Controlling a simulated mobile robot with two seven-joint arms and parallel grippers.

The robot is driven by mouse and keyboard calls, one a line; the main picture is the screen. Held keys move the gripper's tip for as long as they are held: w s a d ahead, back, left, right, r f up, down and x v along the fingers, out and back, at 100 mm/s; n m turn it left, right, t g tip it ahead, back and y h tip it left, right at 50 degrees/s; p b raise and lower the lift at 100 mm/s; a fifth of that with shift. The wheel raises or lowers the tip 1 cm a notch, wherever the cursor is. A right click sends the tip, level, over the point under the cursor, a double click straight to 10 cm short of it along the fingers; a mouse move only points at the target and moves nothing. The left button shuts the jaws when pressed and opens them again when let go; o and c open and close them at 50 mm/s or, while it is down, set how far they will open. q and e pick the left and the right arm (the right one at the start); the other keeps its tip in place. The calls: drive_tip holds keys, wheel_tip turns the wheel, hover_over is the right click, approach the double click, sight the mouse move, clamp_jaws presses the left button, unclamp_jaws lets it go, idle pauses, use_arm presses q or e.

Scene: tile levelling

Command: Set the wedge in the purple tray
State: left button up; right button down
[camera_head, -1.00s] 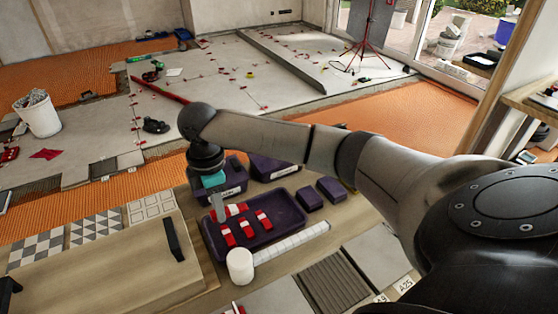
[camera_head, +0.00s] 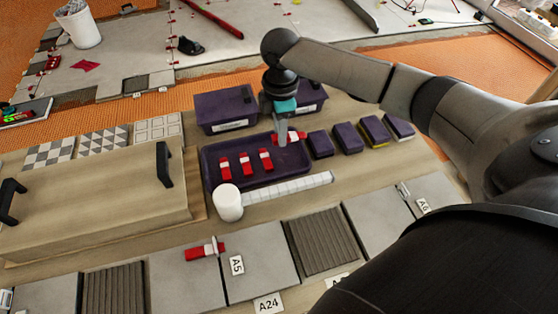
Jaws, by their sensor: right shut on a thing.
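The purple tray (camera_head: 212,178) lies on the wooden bench, with three red-and-white wedges standing apart in a row in it: a left one (camera_head: 225,166), a middle one (camera_head: 246,164) and a right one (camera_head: 265,160). My right gripper (camera_head: 284,138) points down at the tray's back right corner. It is shut on a red-and-white wedge (camera_head: 294,137), which lies sideways across the fingers. I cannot tell whether this wedge touches the tray. Another red wedge (camera_head: 203,252) lies on a grey tile near the front. My left gripper is not in view.
Two purple bins (camera_head: 226,108) stand behind the tray. Several small purple boxes (camera_head: 347,138) line up to its right. A wooden board with black handles (camera_head: 164,165) is at left.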

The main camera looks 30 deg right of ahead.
drive_tip(key=b, duration=0.2)
hover_over(280, 166)
wheel_tip(280, 166, down, 6)
drive_tip(key=shift+f, duration=0.25)
wheel_tip(280, 166, down, 4)
drive_tip(key=shift+r+b, duration=0.2)
drive_tip(key=shift+b, duration=0.15)
drive_tip(key=shift+f, duration=0.25)
drive_tip(key=shift+r, duration=0.1)
drive_tip(key=c, duration=0.7)
unclamp_jaws()
